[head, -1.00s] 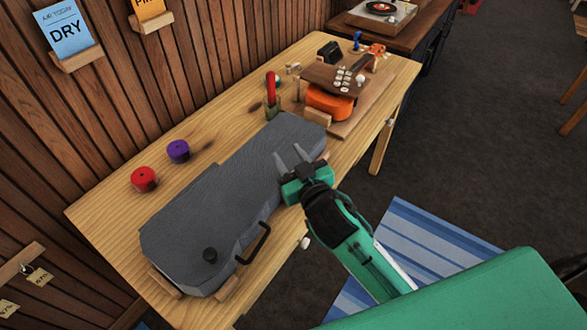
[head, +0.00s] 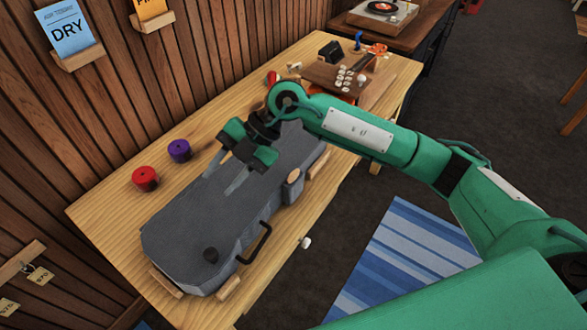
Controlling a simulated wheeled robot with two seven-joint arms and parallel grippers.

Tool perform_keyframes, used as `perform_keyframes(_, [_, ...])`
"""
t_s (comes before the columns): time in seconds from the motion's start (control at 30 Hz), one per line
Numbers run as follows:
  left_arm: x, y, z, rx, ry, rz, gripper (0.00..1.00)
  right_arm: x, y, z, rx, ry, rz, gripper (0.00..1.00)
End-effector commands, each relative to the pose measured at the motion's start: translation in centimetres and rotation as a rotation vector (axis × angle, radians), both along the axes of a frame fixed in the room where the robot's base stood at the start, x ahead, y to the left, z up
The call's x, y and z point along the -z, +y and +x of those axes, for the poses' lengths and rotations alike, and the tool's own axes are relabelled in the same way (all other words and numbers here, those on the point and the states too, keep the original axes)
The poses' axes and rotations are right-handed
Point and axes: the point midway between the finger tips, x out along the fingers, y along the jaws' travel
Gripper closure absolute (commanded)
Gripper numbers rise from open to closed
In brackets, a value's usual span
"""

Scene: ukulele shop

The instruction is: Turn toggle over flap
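A long grey case (head: 190,222) lies closed on the wooden workbench, with a black handle (head: 256,243) on its front side. A grey flap (head: 293,190) hangs over the case's front edge toward its right end. A small pale wooden oval (head: 294,175), which looks like the toggle, sits at the flap. Whether it lies across the flap or along it, I cannot tell. My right gripper (head: 221,180) is over the middle of the case, left of the flap, with its fingers apart and nothing between them. My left gripper is not in view.
Red (head: 145,178) and purple (head: 179,150) round pieces stand behind the case. An orange ukulele body and tools are at the bench's far end, partly behind my arm. A striped rug (head: 410,260) lies on the floor.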

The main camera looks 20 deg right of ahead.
Motion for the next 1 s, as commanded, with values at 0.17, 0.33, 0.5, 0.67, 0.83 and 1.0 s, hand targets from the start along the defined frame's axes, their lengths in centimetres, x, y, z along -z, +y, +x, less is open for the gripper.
perform_keyframes(0.17, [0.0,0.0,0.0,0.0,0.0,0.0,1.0,1.1,-8.0,4.3,0.127,-0.038,-0.47,0.62])
perform_keyframes(0.33, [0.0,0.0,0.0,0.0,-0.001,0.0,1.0,0.1,-14.1,6.9,0.279,-0.055,-0.762,0.62])
perform_keyframes(0.5, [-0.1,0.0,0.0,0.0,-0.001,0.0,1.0,-0.5,-16.5,7.7,0.348,-0.057,-0.87,0.62])
perform_keyframes(0.67, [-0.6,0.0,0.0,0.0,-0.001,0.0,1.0,0.9,-16.6,7.7,0.35,-0.054,-0.875,0.62])
perform_keyframes(0.83, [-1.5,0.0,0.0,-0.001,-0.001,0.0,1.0,4.3,-16.6,7.6,0.348,-0.053,-0.874,0.62])
perform_keyframes(1.0, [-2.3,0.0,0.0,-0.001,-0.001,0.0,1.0,7.9,-16.6,7.6,0.346,-0.054,-0.872,0.62])
